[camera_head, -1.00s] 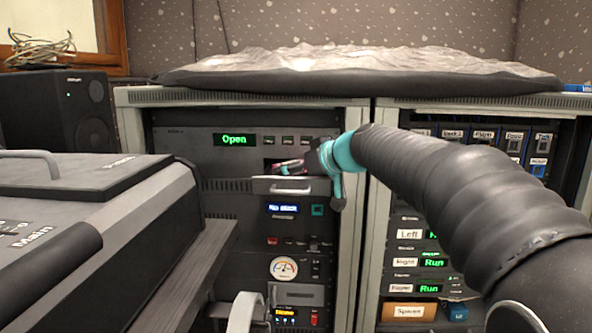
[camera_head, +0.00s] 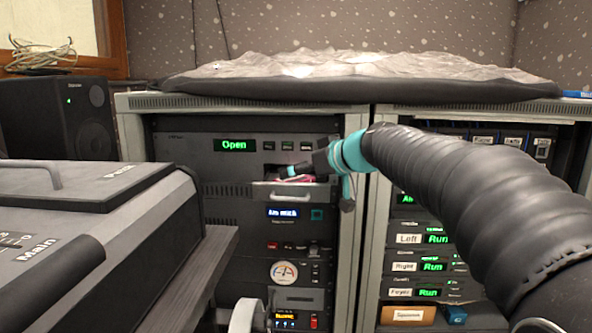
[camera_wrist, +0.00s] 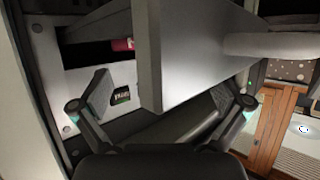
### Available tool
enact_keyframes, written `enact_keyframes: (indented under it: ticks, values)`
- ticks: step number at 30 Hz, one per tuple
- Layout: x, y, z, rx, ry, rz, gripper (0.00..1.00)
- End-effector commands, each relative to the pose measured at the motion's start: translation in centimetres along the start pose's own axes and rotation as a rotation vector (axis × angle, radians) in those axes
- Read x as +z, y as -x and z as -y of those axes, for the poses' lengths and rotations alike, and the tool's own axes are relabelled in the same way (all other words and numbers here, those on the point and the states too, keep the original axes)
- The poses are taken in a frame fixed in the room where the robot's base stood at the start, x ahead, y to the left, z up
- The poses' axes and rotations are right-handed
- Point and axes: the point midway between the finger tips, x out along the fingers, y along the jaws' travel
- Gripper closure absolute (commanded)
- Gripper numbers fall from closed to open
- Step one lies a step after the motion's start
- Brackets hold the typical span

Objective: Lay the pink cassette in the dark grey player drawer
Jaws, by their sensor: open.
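The pink cassette (camera_head: 303,179) shows as a thin pink strip just above the front of the dark grey player drawer (camera_head: 264,190), which is pulled out below the green "Open" display. It appears to lie in the drawer, but the drawer front and my gripper hide most of it. My gripper (camera_head: 294,171) is open, low over the cassette, coming in from the right. In the wrist view its fingers (camera_wrist: 165,88) are spread apart. There the drawer's grey front (camera_wrist: 190,55) fills the middle, and a small pink end of the cassette (camera_wrist: 122,44) shows left of it.
The "Open" display (camera_head: 235,145) and small buttons sit above the drawer. More rack units with a dial (camera_head: 284,271) are below. A second rack with "Run" displays (camera_head: 432,266) stands right. A mixing console (camera_head: 90,225) fills the left, and a speaker (camera_head: 75,115) stands behind it.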

Motion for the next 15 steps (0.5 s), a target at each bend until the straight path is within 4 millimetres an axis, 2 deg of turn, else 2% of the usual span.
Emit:
enact_keyframes:
  ticks: [3,9,15]
  values:
    - [0.1,2.7,-0.1,0.003,0.0,-0.003,0.0]
    - [0.0,6.6,0.0,0.004,0.0,-0.003,0.0]
    - [0.0,8.9,0.0,0.001,0.0,-0.002,0.0]
